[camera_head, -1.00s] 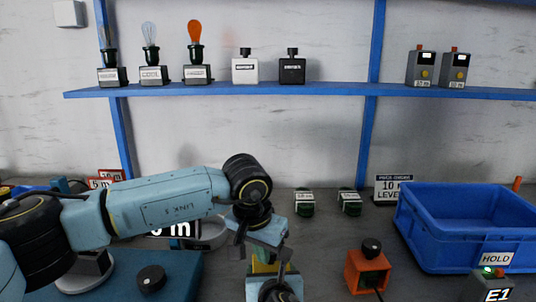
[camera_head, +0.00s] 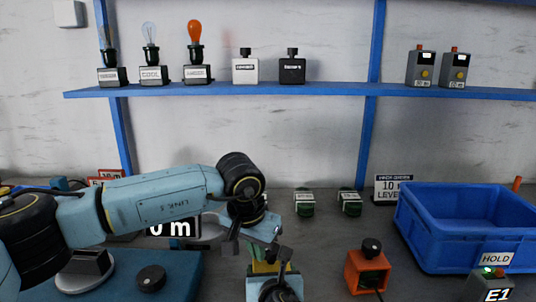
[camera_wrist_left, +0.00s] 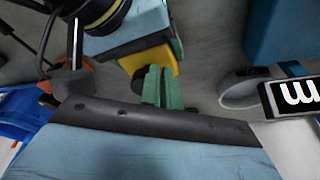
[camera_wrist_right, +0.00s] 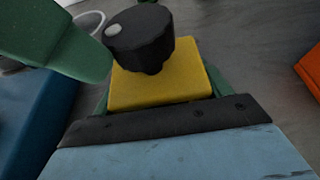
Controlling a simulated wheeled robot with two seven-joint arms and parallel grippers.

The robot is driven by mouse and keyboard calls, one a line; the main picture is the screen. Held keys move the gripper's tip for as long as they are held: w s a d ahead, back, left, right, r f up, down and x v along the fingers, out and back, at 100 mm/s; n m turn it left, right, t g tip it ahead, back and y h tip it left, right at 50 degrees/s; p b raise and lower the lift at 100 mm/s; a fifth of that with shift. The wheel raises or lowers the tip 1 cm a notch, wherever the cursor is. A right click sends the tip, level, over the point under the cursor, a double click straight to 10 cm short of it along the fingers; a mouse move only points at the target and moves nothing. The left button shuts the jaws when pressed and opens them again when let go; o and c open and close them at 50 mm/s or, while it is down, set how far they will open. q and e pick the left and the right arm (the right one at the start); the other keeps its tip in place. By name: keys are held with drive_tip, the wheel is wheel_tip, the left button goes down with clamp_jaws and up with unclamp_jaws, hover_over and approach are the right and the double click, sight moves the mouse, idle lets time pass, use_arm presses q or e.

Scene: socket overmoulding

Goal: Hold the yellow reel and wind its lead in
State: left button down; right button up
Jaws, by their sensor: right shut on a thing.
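The yellow reel (camera_head: 264,267) is a yellow block with a black knob (camera_wrist_right: 140,40) on top. My right gripper (camera_wrist_right: 158,98) is shut on it, with green fingers at its sides, above the front of the bench. My left gripper (camera_head: 257,247) is over the reel from the left. In the left wrist view its green fingers (camera_wrist_left: 158,88) are close together, beside the knob, with no thing seen between them. In the right wrist view one green finger reaches near the knob; I cannot tell whether it touches. The reel's lead is not clearly visible.
An orange box with a black knob (camera_head: 367,270) stands right of the reel. A blue bin (camera_head: 460,250) is farther right, behind the HOLD box (camera_head: 490,285). A blue block with a black knob (camera_head: 150,279) and a "0 m" sign (camera_head: 172,228) are left. Two green-and-white items stand behind.

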use_arm(q)
drive_tip(key=shift+w+a, duration=0.1)
drive_tip(key=shift+a, duration=0.05)
drive_tip(key=shift+s+a+r, duration=0.15)
drive_tip(key=shift+s+a, duration=0.05)
drive_tip(key=shift+s, duration=0.05)
drive_tip(key=v, duration=0.3)
drive_tip(key=w+v, duration=0.1)
drive_tip(key=v, duration=0.1)
drive_tip(key=shift+s+d+r, duration=0.1)
drive_tip(key=shift+d+r, duration=0.25)
drive_tip(key=shift+r, duration=0.1)
drive_tip(key=shift+s+d+f, duration=0.2)
drive_tip(key=shift+d+f, duration=0.3)
drive_tip(key=shift+f, duration=0.5)
drive_tip(key=shift+s+d+f, duration=0.2)
drive_tip(key=shift+d+f, duration=0.25)
drive_tip(key=shift+f, duration=0.55)
drive_tip(key=shift+s+d+f, duration=0.25)
drive_tip(key=shift+d+f, duration=0.25)
drive_tip(key=shift+f, duration=0.55)
